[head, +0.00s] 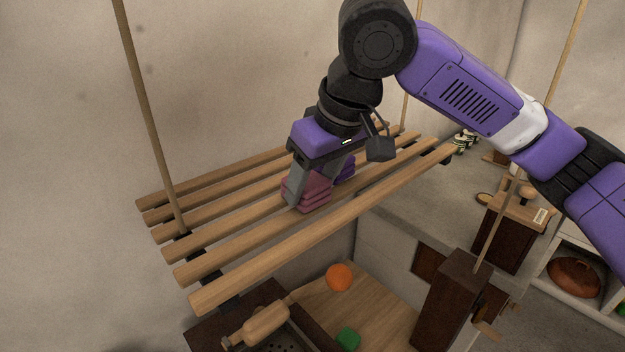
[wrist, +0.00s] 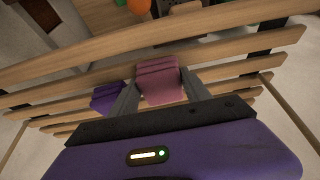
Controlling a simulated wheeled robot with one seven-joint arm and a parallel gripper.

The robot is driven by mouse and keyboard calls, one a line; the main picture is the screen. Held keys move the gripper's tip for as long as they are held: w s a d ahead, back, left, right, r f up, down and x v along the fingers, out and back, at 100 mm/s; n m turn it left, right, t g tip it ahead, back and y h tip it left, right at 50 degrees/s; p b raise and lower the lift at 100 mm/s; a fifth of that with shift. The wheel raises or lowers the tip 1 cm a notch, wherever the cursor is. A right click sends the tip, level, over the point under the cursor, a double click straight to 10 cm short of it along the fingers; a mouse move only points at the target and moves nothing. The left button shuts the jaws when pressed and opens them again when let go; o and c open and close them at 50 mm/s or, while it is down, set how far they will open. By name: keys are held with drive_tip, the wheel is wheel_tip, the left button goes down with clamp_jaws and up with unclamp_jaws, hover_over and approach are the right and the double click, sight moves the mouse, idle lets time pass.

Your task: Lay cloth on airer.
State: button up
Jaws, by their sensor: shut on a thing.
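The airer (head: 215,245) is a hanging rack of several wooden slats on ropes. A folded pink cloth (head: 314,192) is at the slats near the middle of the rack. My gripper (head: 305,190) points down over the rack and is shut on the pink cloth. In the wrist view the pink cloth (wrist: 160,82) sits between the two grey fingers (wrist: 160,90). Whether its underside touches the slats is hard to tell. A purple cloth (head: 345,169) lies on the slats just behind the pink one, and it also shows in the wrist view (wrist: 107,98).
An orange ball (head: 339,277), a green block (head: 348,339) and a wooden rolling pin (head: 262,322) are below the rack. A dark wooden box (head: 450,302) stands at lower right. Ropes rise from the rack. The left half of the slats is bare.

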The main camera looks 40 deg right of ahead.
drive_tip(key=o, duration=1.4)
drive_tip(key=shift+f, duration=0.1)
drive_tip(key=shift+o, duration=0.2)
drive_tip(key=v, duration=1.2)
drive_tip(key=shift+s, duration=0.15)
